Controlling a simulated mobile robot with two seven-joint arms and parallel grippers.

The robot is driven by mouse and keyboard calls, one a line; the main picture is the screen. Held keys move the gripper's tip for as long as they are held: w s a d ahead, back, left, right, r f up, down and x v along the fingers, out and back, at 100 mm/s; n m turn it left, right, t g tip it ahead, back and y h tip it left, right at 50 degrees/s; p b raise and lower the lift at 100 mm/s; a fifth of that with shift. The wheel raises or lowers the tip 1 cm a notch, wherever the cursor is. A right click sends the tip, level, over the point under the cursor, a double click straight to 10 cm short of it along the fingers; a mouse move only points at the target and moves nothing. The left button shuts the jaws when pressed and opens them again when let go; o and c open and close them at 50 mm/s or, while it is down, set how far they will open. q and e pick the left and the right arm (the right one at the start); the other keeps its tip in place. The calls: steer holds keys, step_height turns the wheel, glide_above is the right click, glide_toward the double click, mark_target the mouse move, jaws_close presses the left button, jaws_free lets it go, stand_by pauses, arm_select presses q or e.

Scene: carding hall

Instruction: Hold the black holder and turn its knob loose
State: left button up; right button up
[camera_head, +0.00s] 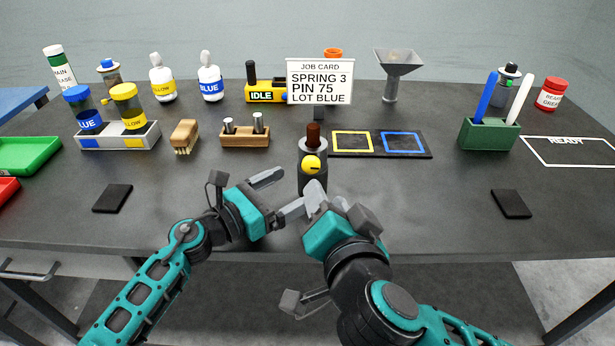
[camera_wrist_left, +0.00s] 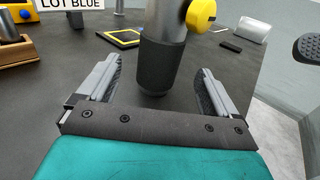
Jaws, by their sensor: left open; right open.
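The black holder (camera_head: 311,184) stands upright near the middle of the table, with a yellow knob (camera_head: 311,164) on its front and a dark red-brown piece sticking out of its top. In the left wrist view the holder's dark lower body (camera_wrist_left: 166,62) stands beyond and between the fingertips, and the knob (camera_wrist_left: 200,16) is at the upper right. My left gripper (camera_head: 285,191) is open, just left of the holder; its open fingers also show in the left wrist view (camera_wrist_left: 158,75). My right gripper (camera_head: 327,198) is open, close in front of the holder; its fingers partly overlap the holder's base.
The job card (camera_head: 319,82) stands behind the holder. A dark tray (camera_head: 420,156) with yellow and blue outlines lies behind right. A wooden block (camera_head: 246,138) and a brush (camera_head: 185,136) are behind left.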

mark_target(301, 182)
arm_select(q)
steer(key=x, duration=0.6)
steer(key=shift+w+d, duration=0.15)
steer(key=shift+d, duration=0.05)
steer(key=shift+c, duration=0.4)
steer(key=c, duration=1.4)
